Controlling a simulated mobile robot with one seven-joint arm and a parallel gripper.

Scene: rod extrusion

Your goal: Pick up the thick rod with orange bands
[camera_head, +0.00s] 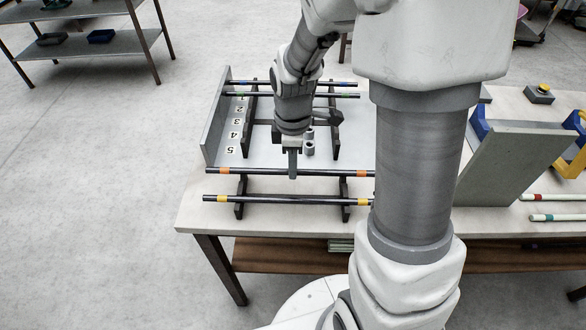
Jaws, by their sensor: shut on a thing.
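The dark rod with orange bands (262,171) lies level across the front part of the black rack, an orange band near each end. Its right end runs up to my arm, which hides anything beyond. My gripper (292,176) points down at the middle of this rod and is shut on it. I cannot tell whether the rod rests in the rack or is slightly above it.
A rod with yellow bands (280,199) lies close in front. Rods with blue bands (270,83) and green bands (262,95) lie at the back. A grey upright plate (216,118) stands left, a grey panel (506,165) right. Pale rods (556,217) lie at far right.

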